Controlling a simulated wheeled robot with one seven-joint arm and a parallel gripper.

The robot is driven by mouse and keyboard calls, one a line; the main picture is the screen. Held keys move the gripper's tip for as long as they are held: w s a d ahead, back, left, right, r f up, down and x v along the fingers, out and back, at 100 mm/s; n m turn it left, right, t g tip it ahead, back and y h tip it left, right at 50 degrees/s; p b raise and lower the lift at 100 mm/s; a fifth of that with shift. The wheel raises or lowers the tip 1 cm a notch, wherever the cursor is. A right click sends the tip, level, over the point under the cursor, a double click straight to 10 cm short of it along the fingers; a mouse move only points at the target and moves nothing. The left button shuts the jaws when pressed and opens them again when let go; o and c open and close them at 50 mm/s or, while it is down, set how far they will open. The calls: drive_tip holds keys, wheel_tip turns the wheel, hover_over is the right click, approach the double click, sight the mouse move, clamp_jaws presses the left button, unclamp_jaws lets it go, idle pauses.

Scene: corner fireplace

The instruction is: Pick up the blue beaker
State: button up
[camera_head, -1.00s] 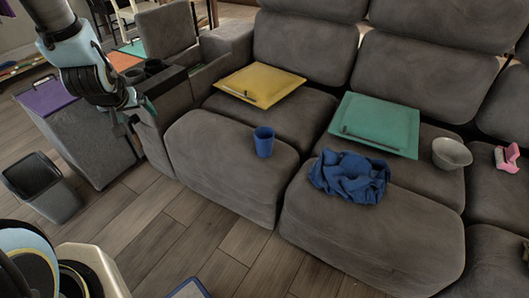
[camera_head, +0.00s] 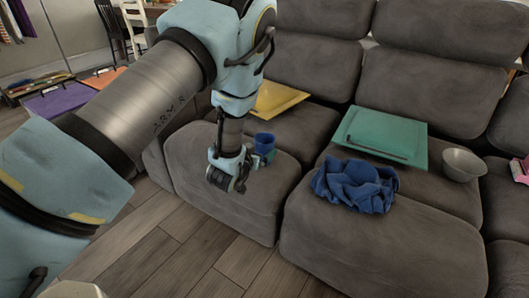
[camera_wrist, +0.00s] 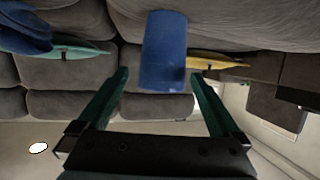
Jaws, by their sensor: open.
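The blue beaker (camera_head: 264,146) stands on the front of the left sofa seat in the head view, just right of my gripper (camera_head: 240,170), which partly covers it. In the wrist view the beaker (camera_wrist: 164,52) fills the upper middle, straight ahead of my gripper (camera_wrist: 157,95). The two green fingers are spread wide, with the beaker beyond and roughly between their tips. Nothing is held. From these views I cannot tell the exact gap between fingertips and beaker.
A crumpled blue cloth (camera_head: 354,185) lies on the middle seat. Behind are a yellow board (camera_head: 279,96), a green board (camera_head: 385,132) and a grey bowl (camera_head: 462,164). A purple board (camera_head: 62,98) lies at left. The wooden floor (camera_head: 200,255) before the sofa is clear.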

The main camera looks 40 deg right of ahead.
sight(268, 141)
drive_tip(key=shift+w+r+x, duration=0.1)
drive_tip(key=shift+r+x, duration=0.05)
drive_tip(key=shift+x, duration=1.25)
drive_tip(key=shift+w+r+x, duration=0.1)
drive_tip(key=shift+r+x, duration=0.05)
drive_tip(key=shift+x, duration=1.2)
drive_tip(key=c, duration=1.1)
